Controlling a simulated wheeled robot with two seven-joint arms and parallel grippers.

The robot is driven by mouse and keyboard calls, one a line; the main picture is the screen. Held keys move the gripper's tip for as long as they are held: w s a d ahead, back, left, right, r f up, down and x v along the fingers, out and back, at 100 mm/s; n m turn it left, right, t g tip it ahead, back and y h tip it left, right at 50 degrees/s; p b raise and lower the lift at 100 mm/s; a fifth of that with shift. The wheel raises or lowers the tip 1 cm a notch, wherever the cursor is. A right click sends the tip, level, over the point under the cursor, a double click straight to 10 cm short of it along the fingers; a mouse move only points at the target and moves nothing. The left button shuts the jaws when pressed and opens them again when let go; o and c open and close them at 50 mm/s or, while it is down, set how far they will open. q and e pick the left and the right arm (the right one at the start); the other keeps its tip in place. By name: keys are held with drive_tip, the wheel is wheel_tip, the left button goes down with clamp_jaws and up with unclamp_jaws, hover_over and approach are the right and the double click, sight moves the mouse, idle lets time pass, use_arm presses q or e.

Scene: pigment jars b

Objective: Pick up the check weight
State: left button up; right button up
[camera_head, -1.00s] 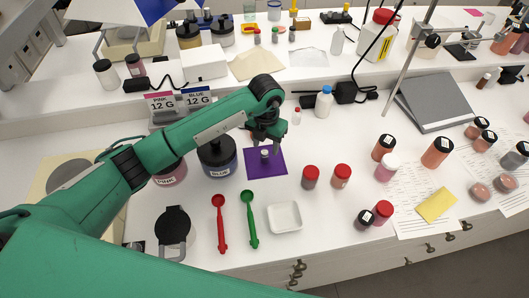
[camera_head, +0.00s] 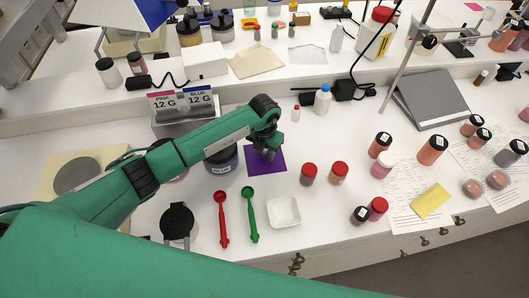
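A purple mat (camera_head: 276,167) lies on the white bench in the middle of the view. My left gripper (camera_head: 267,154) points down over this mat, low and close to its surface. The check weight, a small grey piece seen on the mat a second ago, is now hidden by the gripper fingers. I cannot tell whether the fingers are open or closed around it. My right gripper is not in view.
The blue jar (camera_head: 222,160) stands just left of the mat, partly behind my arm. Two red-capped jars (camera_head: 309,174) (camera_head: 339,173) stand to the right. A red spoon (camera_head: 222,218), a green spoon (camera_head: 250,215) and a white dish (camera_head: 284,212) lie in front.

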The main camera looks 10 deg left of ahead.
use_arm(q)
drive_tip(key=c, duration=0.7)
clamp_jaws()
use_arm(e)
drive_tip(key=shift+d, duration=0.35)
use_arm(q)
drive_tip(key=shift+r, duration=0.15)
